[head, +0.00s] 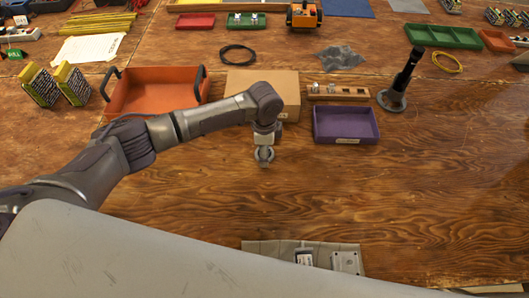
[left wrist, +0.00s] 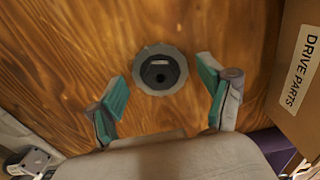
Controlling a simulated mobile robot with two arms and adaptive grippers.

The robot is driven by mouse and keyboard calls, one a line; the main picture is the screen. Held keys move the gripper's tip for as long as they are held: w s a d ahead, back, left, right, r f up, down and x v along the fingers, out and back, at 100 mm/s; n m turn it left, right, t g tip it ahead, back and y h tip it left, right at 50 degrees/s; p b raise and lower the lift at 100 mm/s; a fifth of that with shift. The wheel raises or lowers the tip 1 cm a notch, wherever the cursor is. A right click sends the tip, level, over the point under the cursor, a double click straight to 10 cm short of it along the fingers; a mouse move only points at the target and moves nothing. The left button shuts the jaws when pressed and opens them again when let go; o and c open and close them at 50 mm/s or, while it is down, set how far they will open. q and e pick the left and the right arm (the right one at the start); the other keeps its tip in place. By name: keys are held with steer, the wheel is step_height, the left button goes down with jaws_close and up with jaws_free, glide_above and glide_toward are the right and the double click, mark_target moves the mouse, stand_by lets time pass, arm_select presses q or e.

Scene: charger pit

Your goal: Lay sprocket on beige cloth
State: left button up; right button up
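The sprocket is a grey toothed disc with a dark hub. It lies on the wooden table and shows in the left wrist view (left wrist: 160,70) between and just beyond my open fingers. In the head view the sprocket (head: 264,156) shows under my left gripper (head: 264,143). My left gripper (left wrist: 165,100) is open and empty, its teal pads apart on either side of the sprocket. The beige cloth (head: 272,251) lies at the table's near edge, partly hidden by my body, with small metal parts on it. My right gripper is not in view.
A cardboard box labelled DRIVE PARTS (left wrist: 293,85) stands close to my left gripper. A purple tray (head: 346,125), an orange tray (head: 150,90) and a black upright tool on a round base (head: 391,100) stand behind. The table right of my arm is clear.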

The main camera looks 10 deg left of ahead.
arm_select(q)
steer(key=c, duration=1)
steer(key=shift+r, duration=0.15)
